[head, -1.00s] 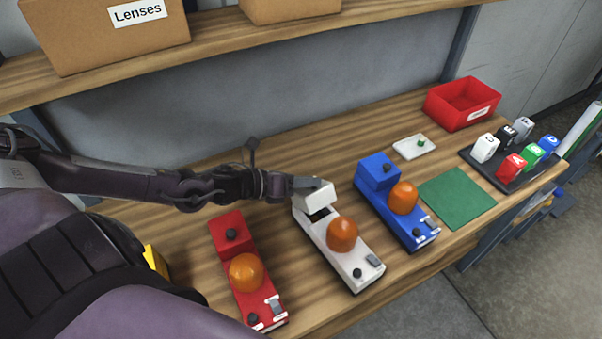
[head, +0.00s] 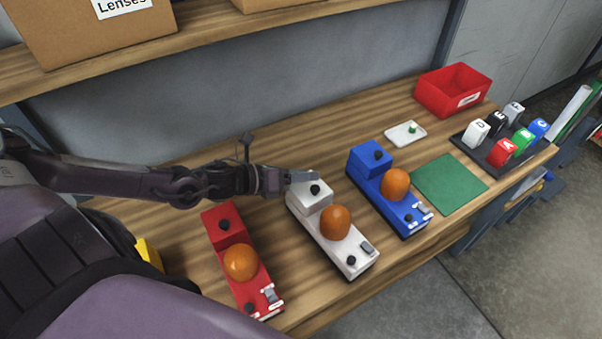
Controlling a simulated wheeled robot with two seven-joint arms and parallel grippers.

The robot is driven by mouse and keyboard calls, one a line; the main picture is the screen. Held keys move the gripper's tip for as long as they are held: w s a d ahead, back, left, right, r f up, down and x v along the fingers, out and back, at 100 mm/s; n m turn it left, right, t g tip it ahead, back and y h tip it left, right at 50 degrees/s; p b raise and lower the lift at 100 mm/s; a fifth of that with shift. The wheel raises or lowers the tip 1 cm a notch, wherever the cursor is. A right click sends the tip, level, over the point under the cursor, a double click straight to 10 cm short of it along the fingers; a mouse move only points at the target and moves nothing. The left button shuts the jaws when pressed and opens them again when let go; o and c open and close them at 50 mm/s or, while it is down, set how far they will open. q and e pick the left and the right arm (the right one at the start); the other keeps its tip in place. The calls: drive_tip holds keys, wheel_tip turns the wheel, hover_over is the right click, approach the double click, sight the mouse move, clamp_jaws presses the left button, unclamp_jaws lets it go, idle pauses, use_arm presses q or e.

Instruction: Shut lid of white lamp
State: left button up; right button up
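The white lamp (head: 333,244) stands on the wooden bench between the red and blue lamps, with an orange dome on its front half. Its white lid (head: 309,195) at the back end lies down flat, with a black knob on top. My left gripper (head: 308,177) is at the back edge of this lid, touching or just above it. Its fingers look close together, but I cannot tell whether they are open or shut. My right gripper is not in view.
A red lamp (head: 224,230) stands to the left and a blue lamp (head: 371,161) to the right. Further right are a green mat (head: 450,184), a small white plate (head: 405,133), a red bin (head: 454,90) and a black tray (head: 484,158) with several coloured blocks. A shelf with boxes runs above.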

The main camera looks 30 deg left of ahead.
use_arm(q)
drive_tip(key=shift+s+a, duration=0.35)
drive_tip(key=v, duration=0.7)
drive_tip(key=shift+p, duration=0.3)
drive_tip(key=shift+d, duration=0.1)
idle(0.7)
